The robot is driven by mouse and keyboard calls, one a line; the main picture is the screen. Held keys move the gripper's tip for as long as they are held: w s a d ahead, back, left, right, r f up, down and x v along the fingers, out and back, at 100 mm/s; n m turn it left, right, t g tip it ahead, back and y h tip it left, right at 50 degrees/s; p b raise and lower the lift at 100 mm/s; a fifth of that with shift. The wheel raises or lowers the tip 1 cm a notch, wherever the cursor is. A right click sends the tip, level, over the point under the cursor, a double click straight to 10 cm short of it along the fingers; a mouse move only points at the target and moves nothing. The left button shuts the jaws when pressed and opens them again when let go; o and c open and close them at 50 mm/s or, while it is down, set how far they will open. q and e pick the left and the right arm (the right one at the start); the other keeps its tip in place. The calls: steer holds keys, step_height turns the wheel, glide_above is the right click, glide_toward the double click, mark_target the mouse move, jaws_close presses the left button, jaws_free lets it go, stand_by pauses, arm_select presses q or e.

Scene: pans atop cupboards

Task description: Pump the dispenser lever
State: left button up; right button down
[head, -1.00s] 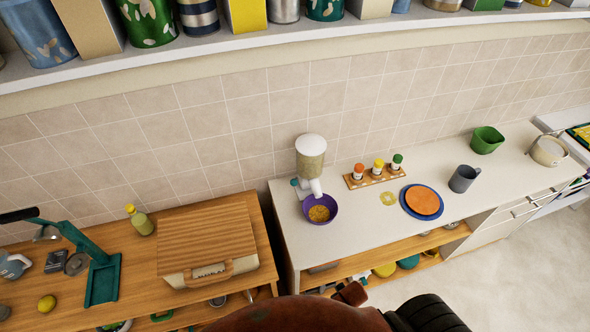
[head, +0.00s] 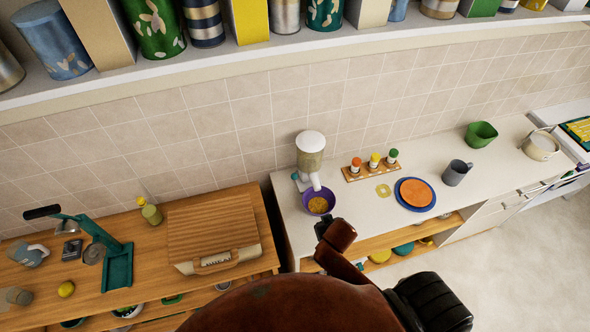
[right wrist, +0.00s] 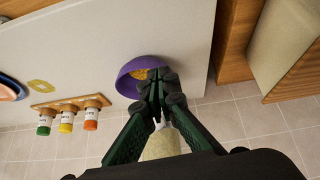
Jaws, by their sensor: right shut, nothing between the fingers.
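The dispenser (head: 311,153) stands at the left of the white counter, with a white lid, a clear body of tan grains and a white spout. A small teal part (head: 295,175), possibly the lever, shows at its left side. A purple bowl (head: 319,203) of yellow food sits under the spout. My right gripper (right wrist: 160,78) is shut and empty, its fingertips in front of the bowl, which also shows in the right wrist view (right wrist: 131,82). The dispenser body (right wrist: 160,145) is partly hidden behind the fingers there. My left gripper is not in view.
A spice rack (head: 370,171) with several jars stands right of the dispenser. Beyond it are a blue plate (head: 402,200), a grey mug (head: 456,172) and a green container (head: 481,134). A wooden bread box (head: 213,232) is on the lower table at left.

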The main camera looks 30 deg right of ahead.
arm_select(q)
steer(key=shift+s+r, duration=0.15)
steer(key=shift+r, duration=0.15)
arm_select(e)
steer(key=w+r+m+t, duration=0.1)
steer(key=w+r, duration=0.1)
steer(key=w, duration=0.4)
steer(key=w+r+t, duration=0.1)
steer(key=w+r, duration=0.2)
steer(key=w, duration=0.3)
steer(key=w+r+m+t+h, duration=0.1)
steer(key=w+r+t, duration=0.1)
steer(key=w, duration=0.4)
steer(key=shift+w+d+r+m, duration=0.15)
steer(key=shift+d+r+m, duration=0.05)
steer(key=shift+r+m, duration=0.15)
